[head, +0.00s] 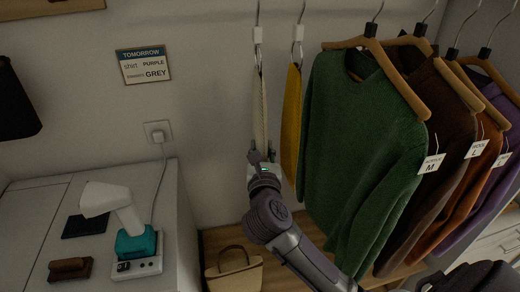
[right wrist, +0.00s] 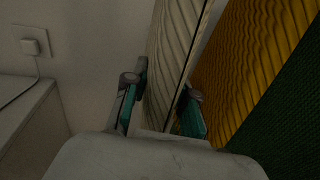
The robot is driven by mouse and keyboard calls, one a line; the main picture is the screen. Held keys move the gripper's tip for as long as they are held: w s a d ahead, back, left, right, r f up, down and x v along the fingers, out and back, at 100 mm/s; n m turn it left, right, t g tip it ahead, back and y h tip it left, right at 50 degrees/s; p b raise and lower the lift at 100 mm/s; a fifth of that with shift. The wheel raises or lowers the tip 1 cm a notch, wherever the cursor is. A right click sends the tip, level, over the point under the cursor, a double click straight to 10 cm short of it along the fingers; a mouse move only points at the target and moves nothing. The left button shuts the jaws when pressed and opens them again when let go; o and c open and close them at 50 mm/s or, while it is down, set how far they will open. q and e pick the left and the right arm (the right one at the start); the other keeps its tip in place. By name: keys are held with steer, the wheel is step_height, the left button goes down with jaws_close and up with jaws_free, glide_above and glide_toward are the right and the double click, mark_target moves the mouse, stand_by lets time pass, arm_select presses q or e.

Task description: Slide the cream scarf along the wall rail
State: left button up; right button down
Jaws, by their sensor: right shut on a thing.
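The cream scarf (head: 260,108) hangs in a narrow strip from a hook with a white tag, left of the yellow scarf (head: 291,120). My right gripper (head: 258,160) is at the lower part of the cream scarf. In the right wrist view the ribbed cream scarf (right wrist: 180,45) runs down between the two teal-padded fingers (right wrist: 160,108), which are shut on it. The yellow scarf (right wrist: 235,65) is close beside the right finger. The rail itself is above the head view's edge. My left gripper is not in view.
A green sweater (head: 360,150) and several other garments hang at right. A tan bag (head: 234,272) stands below on wood. The left cabinet (head: 172,230) holds a white steamer (head: 112,205) on a base. A wall sign (head: 143,65) reads TOMORROW, shirt PURPLE and GREY, with one word unclear.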

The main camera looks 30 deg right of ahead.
steer(key=shift+s+d, duration=0.1)
steer(key=shift+d, duration=0.25)
steer(key=c, duration=0.9)
jaws_free()
steer(key=shift+o, duration=0.2)
steer(key=v, duration=1.2)
